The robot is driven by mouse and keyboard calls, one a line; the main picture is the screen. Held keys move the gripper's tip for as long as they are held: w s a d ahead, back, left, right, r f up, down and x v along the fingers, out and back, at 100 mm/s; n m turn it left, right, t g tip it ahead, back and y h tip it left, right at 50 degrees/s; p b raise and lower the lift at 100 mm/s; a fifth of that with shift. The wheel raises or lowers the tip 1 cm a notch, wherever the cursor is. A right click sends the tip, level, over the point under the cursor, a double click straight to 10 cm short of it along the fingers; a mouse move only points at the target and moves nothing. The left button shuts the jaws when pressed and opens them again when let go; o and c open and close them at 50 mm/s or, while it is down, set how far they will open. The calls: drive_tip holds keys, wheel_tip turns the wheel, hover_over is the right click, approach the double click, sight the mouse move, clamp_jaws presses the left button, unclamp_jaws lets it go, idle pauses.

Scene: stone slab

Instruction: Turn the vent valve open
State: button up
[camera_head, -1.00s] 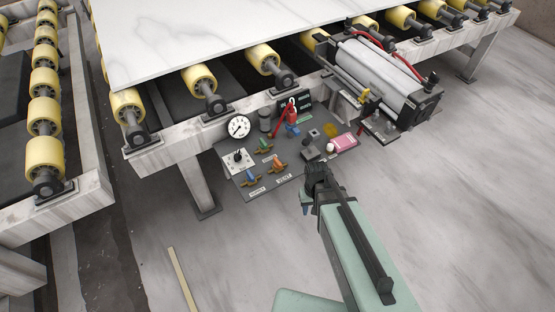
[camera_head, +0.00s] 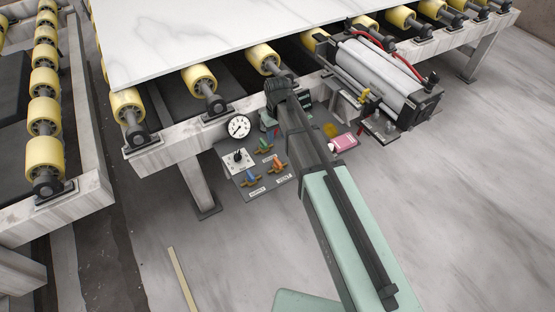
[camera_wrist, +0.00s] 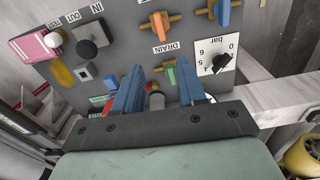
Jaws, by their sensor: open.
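The vent valve appears to be the orange-handled valve (camera_head: 278,162) on the dark control panel (camera_head: 236,191); a label, too small to read surely, is below it. Its orange handle also shows in the wrist view (camera_wrist: 159,25), on a brass body near the top edge. My gripper (camera_wrist: 159,76) is open, its two blue fingers apart. It is over the panel's back part, away from the orange handle. A red-topped small part (camera_wrist: 155,88) shows between the fingers; I cannot tell whether they touch it. In the head view, my arm hides the fingertips.
A bar selector dial (camera_wrist: 213,58), a black knob (camera_wrist: 91,29) and a pink box (camera_wrist: 38,45) are also on the panel. A roller frame (camera_head: 170,147) stands behind it.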

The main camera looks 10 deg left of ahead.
sight(278, 161)
drive_tip(key=shift+n, duration=0.4)
drive_tip(key=f, duration=1.3)
drive_tip(key=shift+s+d+f, duration=0.2)
drive_tip(key=shift+s+f, duration=0.2)
drive_tip(key=shift+c, duration=0.4)
clamp_jaws()
